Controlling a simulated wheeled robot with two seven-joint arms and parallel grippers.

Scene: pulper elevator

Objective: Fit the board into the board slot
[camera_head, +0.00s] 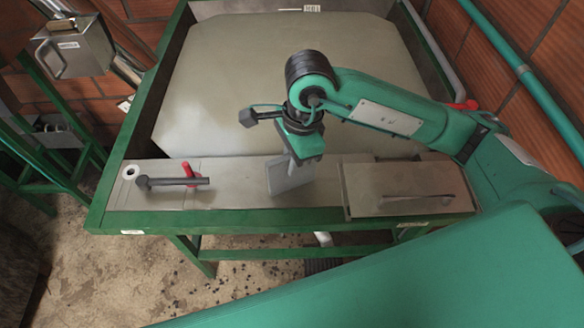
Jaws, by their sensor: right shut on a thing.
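My right gripper (299,155) comes in from the right and points down over the metal ledge along the front of the green-framed basin. It is shut on the board (290,178), a small light grey plate hanging below the fingers, slightly tilted. The board's lower edge shows against the ledge; I cannot tell whether it touches. I cannot make out the board slot for certain. My left gripper is out of view.
On the ledge, a dark handle (170,182), a red lever (190,173) and a white ring (131,171) are at the left. A metal lid (375,183) with a bar handle covers the right. The basin floor (225,85) is empty. A metal box (75,50) is at upper left.

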